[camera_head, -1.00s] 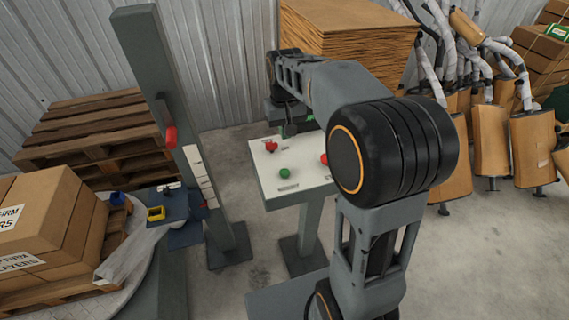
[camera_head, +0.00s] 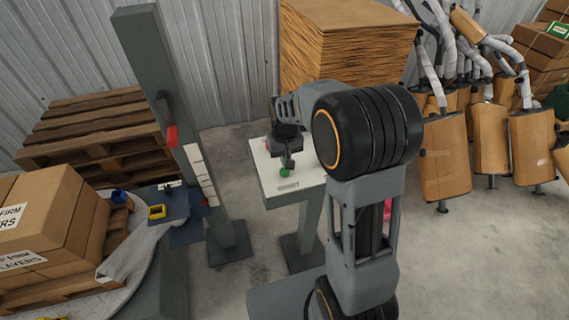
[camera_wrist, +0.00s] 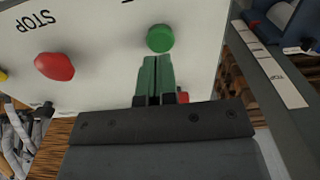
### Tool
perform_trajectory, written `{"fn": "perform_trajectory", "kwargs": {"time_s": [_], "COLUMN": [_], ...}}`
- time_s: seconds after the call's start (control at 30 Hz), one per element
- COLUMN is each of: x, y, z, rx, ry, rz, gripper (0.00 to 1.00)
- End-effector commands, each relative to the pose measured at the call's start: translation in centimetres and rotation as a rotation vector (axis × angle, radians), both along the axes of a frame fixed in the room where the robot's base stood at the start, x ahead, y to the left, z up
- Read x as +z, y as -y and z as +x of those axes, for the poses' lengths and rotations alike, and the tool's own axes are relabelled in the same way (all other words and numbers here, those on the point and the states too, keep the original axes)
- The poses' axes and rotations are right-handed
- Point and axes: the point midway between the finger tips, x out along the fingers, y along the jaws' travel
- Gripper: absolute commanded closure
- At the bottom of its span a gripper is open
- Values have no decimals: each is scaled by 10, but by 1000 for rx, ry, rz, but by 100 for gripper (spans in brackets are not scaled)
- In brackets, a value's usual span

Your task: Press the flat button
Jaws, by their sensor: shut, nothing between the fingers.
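A pale control panel (camera_head: 273,183) on a grey post carries the buttons. A round, low green button (camera_head: 284,173) is near its front edge; it also shows in the wrist view (camera_wrist: 159,38). My gripper (camera_head: 288,163) points down just above this button. In the wrist view its two green fingers (camera_wrist: 155,62) are together and empty, with their tips just short of the button's edge. I cannot tell whether they touch it. Another small red part (camera_wrist: 183,97) is half hidden behind my gripper.
A tall grey post (camera_head: 160,90) with white labels stands left of the panel. Wooden pallets (camera_head: 95,130) and cardboard boxes (camera_head: 45,225) are further left. A stack of brown sheets (camera_head: 345,50) is behind, and mufflers (camera_head: 445,155) stand at the right.

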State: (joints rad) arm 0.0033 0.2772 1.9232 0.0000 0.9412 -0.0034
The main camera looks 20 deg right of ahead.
Motion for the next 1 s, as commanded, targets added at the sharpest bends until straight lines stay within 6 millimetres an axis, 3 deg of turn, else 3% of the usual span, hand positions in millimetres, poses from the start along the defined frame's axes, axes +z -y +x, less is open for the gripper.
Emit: {"fn": "perform_trajectory", "kwargs": {"time_s": [0.2,0.77,1.0], "x": [-22,-31,-55], "y": [0,0,0], "z": [0,0,0], "rx": [0,0,0], "ry": [-1,0,-1], "rz": [0,0,0], "gripper": [100,100,100]}}
